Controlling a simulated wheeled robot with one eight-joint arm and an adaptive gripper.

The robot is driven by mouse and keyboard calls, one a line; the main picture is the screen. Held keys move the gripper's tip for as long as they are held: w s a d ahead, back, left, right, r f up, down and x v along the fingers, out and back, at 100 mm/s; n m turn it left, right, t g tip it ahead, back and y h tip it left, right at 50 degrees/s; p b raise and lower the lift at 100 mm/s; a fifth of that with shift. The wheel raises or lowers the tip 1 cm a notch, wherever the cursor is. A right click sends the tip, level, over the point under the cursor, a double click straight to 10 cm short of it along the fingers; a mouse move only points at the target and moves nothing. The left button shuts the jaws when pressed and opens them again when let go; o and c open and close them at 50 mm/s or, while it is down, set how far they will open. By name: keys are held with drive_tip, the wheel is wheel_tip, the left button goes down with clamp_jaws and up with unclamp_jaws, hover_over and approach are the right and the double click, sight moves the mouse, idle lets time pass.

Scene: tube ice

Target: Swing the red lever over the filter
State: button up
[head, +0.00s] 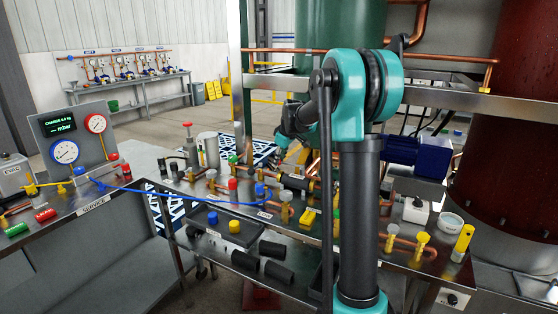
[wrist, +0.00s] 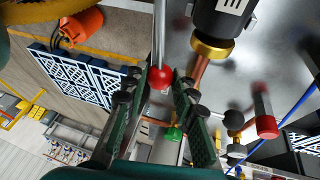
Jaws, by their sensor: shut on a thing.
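In the wrist view, the red ball knob (wrist: 160,78) of the lever sits between the fingertips of my gripper (wrist: 165,84). The gripper is shut on it. The lever's thin steel rod (wrist: 159,35) runs from the knob to the top edge of the picture. A black cylinder with a brass collar (wrist: 212,48), which looks like the filter, is to the right of the rod, apart from my fingers. In the head view, a black cylinder (head: 296,182) with brass ends lies on the bench behind my arm. My arm largely hides the gripper and lever there.
Copper pipes with red, green, blue and yellow valve caps line the bench. A blue hose (head: 150,189) crosses from the gauge panel (head: 78,140). A tray (head: 205,222) and loose black tubes (head: 276,249) are on the lower shelf. A red tank (head: 506,130) stands at right.

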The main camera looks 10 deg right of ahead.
clamp_jaws()
drive_tip(key=shift+s+a+n+g+y, duration=0.2)
drive_tip(key=shift+s+n+y, duration=0.1)
drive_tip(key=shift+s+n, duration=0.45)
drive_tip(key=shift+s+a+n+g+y, duration=0.25)
drive_tip(key=shift+s+n, duration=0.25)
drive_tip(key=shift+n, duration=0.35)
drive_tip(key=shift+s+a+n+g+y, duration=0.15)
drive_tip(key=shift+s+n+y, duration=0.2)
drive_tip(key=shift+s+n, duration=0.4)
drive_tip(key=shift+w, duration=0.1)
drive_tip(key=o, duration=1)
unclamp_jaws()
drive_tip(key=shift+r, duration=0.15)
drive_tip(key=v, duration=1.2)
